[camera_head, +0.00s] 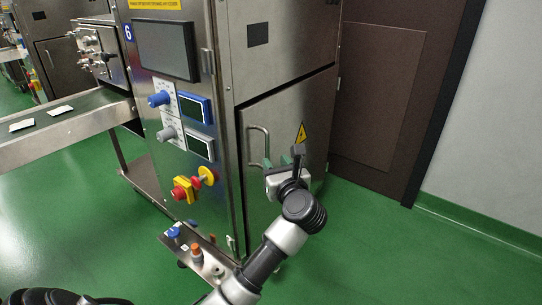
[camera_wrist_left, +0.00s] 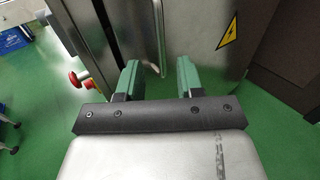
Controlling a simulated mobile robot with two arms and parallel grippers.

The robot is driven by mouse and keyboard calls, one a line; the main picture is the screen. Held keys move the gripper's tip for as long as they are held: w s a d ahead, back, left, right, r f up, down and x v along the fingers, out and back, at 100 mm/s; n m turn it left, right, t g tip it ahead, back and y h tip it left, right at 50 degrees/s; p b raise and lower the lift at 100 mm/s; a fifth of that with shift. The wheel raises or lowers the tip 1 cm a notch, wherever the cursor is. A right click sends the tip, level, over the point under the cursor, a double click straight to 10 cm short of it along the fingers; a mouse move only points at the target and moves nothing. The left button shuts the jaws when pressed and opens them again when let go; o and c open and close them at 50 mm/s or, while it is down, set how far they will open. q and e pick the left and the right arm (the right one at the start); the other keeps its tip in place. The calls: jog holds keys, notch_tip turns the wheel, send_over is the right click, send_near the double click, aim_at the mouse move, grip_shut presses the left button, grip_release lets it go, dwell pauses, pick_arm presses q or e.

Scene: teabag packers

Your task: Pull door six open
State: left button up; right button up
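Door six is a brushed-metal lower door (camera_head: 285,120) on the side of the cabinet marked 6, and it looks shut. Its vertical bar handle (camera_head: 265,146) is near the door's left edge. A yellow warning triangle (camera_head: 301,133) is on the door. My left gripper (camera_head: 270,166) is in front of the door, close to the handle's lower part. In the left wrist view its two green-padded fingers (camera_wrist_left: 159,78) are apart with nothing held. The handle (camera_wrist_left: 161,35) is ahead, roughly in line with the gap; contact cannot be told. My right gripper is not in view.
The cabinet front (camera_head: 185,130) carries a screen, knobs and a red emergency button (camera_head: 182,189). A low bracket with coloured fittings (camera_head: 195,252) juts out at floor level. A conveyor (camera_head: 75,122) is at left. Green floor (camera_head: 400,255) is clear at right, before a brown door (camera_head: 380,90).

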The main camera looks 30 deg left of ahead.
aim_at(268, 152)
pick_arm(q)
jog(key=b+x, duration=0.2)
jog(key=x, duration=0.5)
jog(key=shift+w+a, duration=0.15)
grip_shut()
jog(key=shift+f, duration=0.1)
